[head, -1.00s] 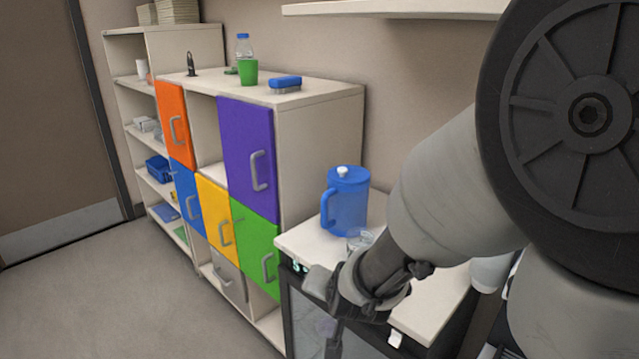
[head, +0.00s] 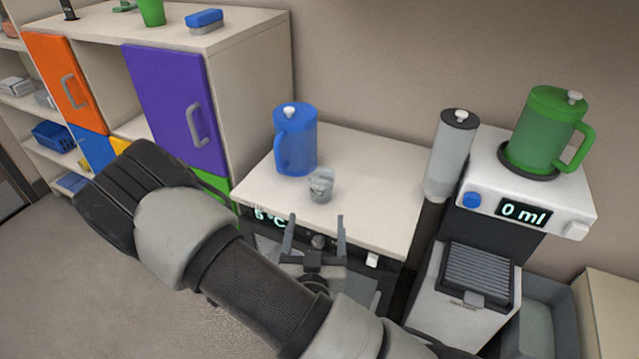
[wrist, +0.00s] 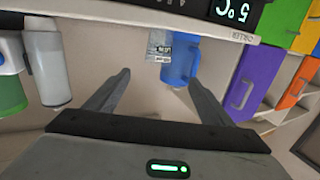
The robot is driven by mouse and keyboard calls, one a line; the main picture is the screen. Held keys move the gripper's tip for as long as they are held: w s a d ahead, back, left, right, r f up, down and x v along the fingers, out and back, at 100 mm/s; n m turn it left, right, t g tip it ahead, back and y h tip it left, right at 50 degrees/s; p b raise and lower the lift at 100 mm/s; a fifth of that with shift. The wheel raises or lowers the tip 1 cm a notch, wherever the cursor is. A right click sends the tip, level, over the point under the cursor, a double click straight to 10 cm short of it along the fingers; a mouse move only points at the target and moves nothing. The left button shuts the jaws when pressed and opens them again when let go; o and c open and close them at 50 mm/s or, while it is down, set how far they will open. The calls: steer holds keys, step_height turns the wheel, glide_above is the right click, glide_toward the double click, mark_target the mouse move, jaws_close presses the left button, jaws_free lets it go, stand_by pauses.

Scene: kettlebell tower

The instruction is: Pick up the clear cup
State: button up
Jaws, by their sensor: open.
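The clear cup (head: 321,187) is small and see-through and stands on the white counter (head: 385,190), just in front of a blue pitcher (head: 297,140) with a white lid knob. My gripper (head: 316,229) is open and empty in front of the counter's front edge, its fingers pointing toward the cup. In the wrist view, which is upside down, the cup (wrist: 158,46) shows beyond and roughly between the fingertips of my gripper (wrist: 159,78), apart from them. The blue pitcher (wrist: 180,62) overlaps the cup's side there.
A chiller with a temperature display (head: 266,215) is under the counter. To the right stand a grey cylinder (head: 452,150) and a white dispenser reading 0 ml (head: 523,212) with a green pitcher (head: 548,130). A shelf unit with a purple door (head: 175,110) borders the counter's left.

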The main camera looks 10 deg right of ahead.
steer(key=b, duration=1)
glide_toward(319, 184)
steer(key=w, duration=0.2)
steer(key=w+f, duration=0.1)
steer(key=shift+w+d, duration=0.1)
steer(key=shift+d, duration=0.25)
steer(key=x, duration=0.2)
steer(key=r+p+x, duration=0.1)
steer(key=x, duration=0.1)
steer(key=shift+d+x, duration=0.2)
steer(key=shift+x, duration=2.9)
steer(key=shift+r, duration=0.15)
steer(key=shift+c, duration=0.3)
steer(key=c, duration=1)
